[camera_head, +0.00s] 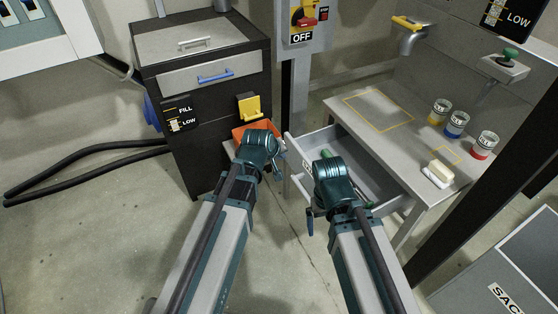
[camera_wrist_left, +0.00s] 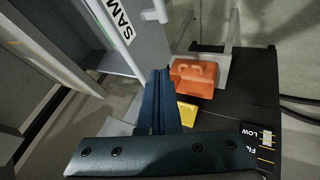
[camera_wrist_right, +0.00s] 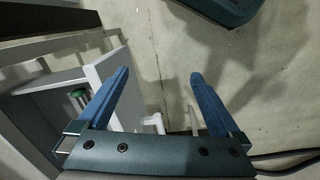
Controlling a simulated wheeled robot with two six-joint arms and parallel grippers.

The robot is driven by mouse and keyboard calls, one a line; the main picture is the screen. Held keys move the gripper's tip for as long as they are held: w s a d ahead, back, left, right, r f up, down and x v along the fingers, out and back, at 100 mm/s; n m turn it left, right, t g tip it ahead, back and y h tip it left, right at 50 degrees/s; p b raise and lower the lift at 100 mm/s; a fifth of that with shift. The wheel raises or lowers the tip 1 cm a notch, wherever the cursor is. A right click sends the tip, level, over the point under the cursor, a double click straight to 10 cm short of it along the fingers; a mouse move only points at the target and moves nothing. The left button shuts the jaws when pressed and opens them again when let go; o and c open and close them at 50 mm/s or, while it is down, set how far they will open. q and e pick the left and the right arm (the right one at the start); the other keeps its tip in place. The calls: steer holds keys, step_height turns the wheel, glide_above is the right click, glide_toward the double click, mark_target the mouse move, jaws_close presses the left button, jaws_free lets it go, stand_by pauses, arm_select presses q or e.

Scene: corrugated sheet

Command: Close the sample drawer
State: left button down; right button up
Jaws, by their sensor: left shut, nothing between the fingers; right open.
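The sample drawer (camera_head: 372,178) is pulled out from under the grey bench, and its pale front (camera_head: 297,178) faces left. Part of its label and a handle (camera_wrist_left: 160,10) show in the left wrist view. My left gripper (camera_head: 280,172) is shut and empty, just outside the drawer front; whether it touches the front is unclear. My right gripper (camera_wrist_right: 160,78) is open at the drawer front's near end. In the right wrist view one finger overlaps the front panel (camera_wrist_right: 104,68), and a white handle part (camera_wrist_right: 152,123) shows between the fingers. A green-topped item (camera_wrist_right: 78,94) lies inside the drawer.
A dark post (camera_head: 480,165) rises at right. The left floor holds black hoses (camera_head: 85,160).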

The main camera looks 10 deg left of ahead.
mark_target(298, 156)
arm_select(q)
steer(key=shift+w+d+f+b, duration=0.45)
steer(key=shift+w+d+f, duration=0.2)
steer(key=shift+w, duration=0.2)
steer(key=shift+w+d+f+b, duration=0.45)
steer(key=shift+w+d+f, duration=0.2)
steer(key=shift+w, duration=0.2)
steer(key=shift+w+d+f+b, duration=0.45)
steer(key=shift+w+d+f, duration=0.2)
steer(key=shift+w, duration=0.2)
arm_select(e)
steer(key=shift+f, duration=1.85)
arm_select(q)
steer(key=shift+d, duration=0.1)
steer(key=w+d, duration=1)
steer(key=d, duration=0.4)
steer(key=shift+w, duration=0.2)
arm_select(e)
steer(key=shift+w+d, duration=0.65)
steer(key=shift+d, duration=0.25)
arm_select(q)
steer(key=shift+s, duration=0.1)
